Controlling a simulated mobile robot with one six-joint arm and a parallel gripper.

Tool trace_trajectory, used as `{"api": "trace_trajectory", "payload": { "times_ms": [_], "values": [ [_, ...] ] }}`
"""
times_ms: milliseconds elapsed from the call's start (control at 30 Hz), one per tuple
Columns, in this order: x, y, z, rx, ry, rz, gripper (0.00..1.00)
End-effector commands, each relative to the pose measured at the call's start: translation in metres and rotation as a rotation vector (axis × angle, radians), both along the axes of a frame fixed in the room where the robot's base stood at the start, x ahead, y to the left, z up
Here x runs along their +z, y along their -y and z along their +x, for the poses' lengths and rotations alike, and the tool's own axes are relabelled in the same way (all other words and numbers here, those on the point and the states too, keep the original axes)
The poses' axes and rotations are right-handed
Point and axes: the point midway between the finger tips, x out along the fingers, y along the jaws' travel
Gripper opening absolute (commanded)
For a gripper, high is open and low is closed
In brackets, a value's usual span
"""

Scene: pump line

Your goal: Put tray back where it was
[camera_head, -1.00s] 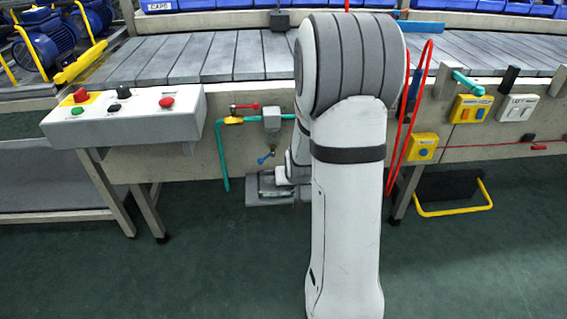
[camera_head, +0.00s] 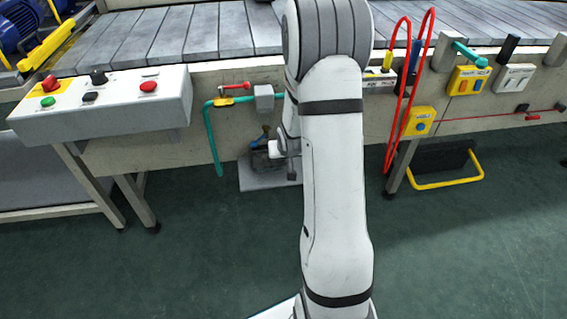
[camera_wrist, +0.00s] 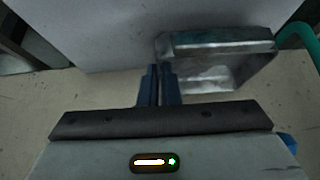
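The tray (camera_wrist: 222,46) is a worn, shiny metal box shape in the wrist view, just beyond and right of my fingertips. It also shows small and dark in the head view (camera_head: 262,163), beside my wrist and over a pale grey plate (camera_head: 256,181) low under the conveyor. My gripper (camera_wrist: 158,72) has two dark blue fingers close together with a narrow gap. The tray's left end is right at the fingertips. I cannot tell whether its edge is between them. My arm hides part of the tray and plate in the head view.
A teal pipe (camera_head: 212,145) hangs left of the plate, with a grey box (camera_head: 264,97) above. A control panel (camera_head: 105,100) is at left. Red hoses (camera_head: 398,90) hang right of my arm. The green floor (camera_head: 445,255) at right is clear.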

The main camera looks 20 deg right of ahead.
Motion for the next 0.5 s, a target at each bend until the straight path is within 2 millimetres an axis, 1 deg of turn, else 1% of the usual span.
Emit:
{"api": "trace_trajectory", "payload": {
  "times_ms": [33,133,200,400,500],
  "values": [
    [-0.014,0.0,0.0,-0.001,0.0,0.001,0.0],
    [-0.024,0.001,0.0,-0.002,0.0,0.0,0.0],
    [-0.026,0.002,0.001,-0.001,0.0,0.0,0.0],
    [-0.023,0.0,0.002,0.001,0.0,0.001,0.0],
    [-0.026,0.0,0.002,0.001,0.0,0.0,0.0]
  ]
}}
